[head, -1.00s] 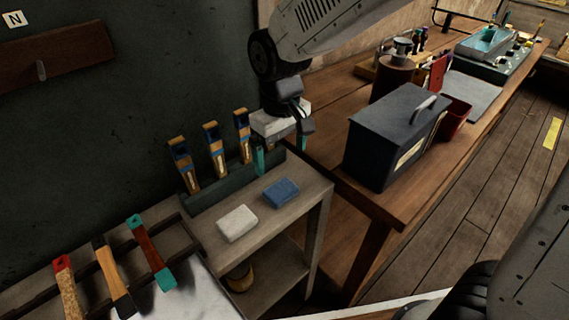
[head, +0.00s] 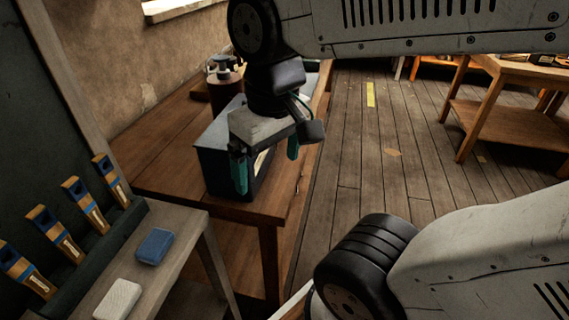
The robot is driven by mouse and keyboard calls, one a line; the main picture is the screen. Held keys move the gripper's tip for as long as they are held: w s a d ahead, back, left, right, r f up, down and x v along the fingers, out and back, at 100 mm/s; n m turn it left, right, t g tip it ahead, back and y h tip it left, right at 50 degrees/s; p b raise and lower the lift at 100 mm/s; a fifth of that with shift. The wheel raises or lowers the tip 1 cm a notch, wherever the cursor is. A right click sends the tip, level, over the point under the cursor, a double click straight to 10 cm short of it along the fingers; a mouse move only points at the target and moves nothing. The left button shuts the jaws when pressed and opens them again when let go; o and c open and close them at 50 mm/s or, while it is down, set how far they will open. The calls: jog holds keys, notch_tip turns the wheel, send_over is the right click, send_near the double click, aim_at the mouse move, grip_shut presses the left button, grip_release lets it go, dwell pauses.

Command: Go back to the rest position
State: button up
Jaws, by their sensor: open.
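My gripper (head: 267,172) hangs with its two teal fingers pointing down and spread apart, with nothing between them. In the picture it is in front of the dark metal box (head: 212,165) on the wooden bench and hides much of that box. I cannot tell how far apart the two are. My arm reaches in from the upper right.
A grey shelf (head: 172,262) at lower left holds a blue block (head: 154,246), a white block (head: 118,299) and a rack of several wood-handled tools (head: 110,180). The wooden bench (head: 165,160) stands behind. Open plank floor (head: 365,150) lies right, with another table (head: 510,128) beyond.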

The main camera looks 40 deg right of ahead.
jog(key=shift+s+d+f+m, duration=0.15)
jog(key=shift+s+d, duration=0.15)
jog(key=shift+s, duration=0.35)
jog(key=shift+s+d+r+m, duration=0.15)
jog(key=shift+s+d, duration=0.15)
jog(key=shift+s, duration=0.3)
jog(key=shift+o, duration=0.5)
jog(key=shift+a+f, duration=0.1)
jog(key=shift+a, duration=0.05)
